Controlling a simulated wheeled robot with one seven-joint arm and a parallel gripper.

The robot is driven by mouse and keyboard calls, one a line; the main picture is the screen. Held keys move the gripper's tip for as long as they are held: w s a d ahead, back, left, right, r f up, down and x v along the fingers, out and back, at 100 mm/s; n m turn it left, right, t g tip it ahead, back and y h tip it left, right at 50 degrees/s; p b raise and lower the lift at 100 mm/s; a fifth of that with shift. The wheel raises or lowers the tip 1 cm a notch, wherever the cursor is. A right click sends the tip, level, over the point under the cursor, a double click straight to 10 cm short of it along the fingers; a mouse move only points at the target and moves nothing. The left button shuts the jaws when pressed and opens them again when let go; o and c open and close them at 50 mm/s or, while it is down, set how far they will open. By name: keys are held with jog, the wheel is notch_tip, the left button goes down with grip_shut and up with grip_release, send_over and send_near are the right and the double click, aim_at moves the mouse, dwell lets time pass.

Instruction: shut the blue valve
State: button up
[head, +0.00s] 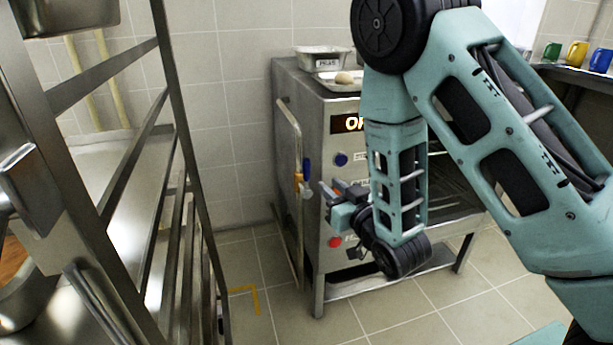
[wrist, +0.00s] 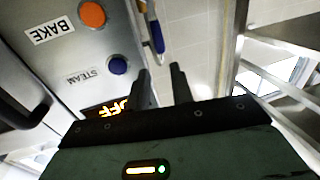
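The blue valve (head: 307,169) is a small blue lever on a brass-coloured fitting on the pipe along the oven's left side. Its lever looks upright, roughly in line with the pipe. In the wrist view the blue lever (wrist: 157,37) lies beyond my fingertips, near the gap between them. My gripper (head: 328,191) is in front of the oven, a little right of and below the valve, apart from it. In the wrist view my gripper (wrist: 160,75) has its two dark fingers spread with nothing between them.
The steel oven (head: 318,130) shows "OFF", with a blue STEAM button (wrist: 118,64) and an orange BAKE button (wrist: 92,14). A tray (head: 338,82) and a labelled pan (head: 323,58) sit on top. A metal rack (head: 185,130) stands left. Floor between rack and oven is clear.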

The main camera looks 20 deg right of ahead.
aim_at(308, 165)
jog(key=w+b, duration=0.1)
jog(key=w, duration=0.3)
jog(key=w+a+b, duration=0.1)
jog(key=w, duration=0.3)
jog(key=w+a+b, duration=0.1)
jog(key=w, duration=0.3)
jog(key=shift+w+a, duration=0.15)
jog(key=shift+a, duration=0.05)
grip_shut()
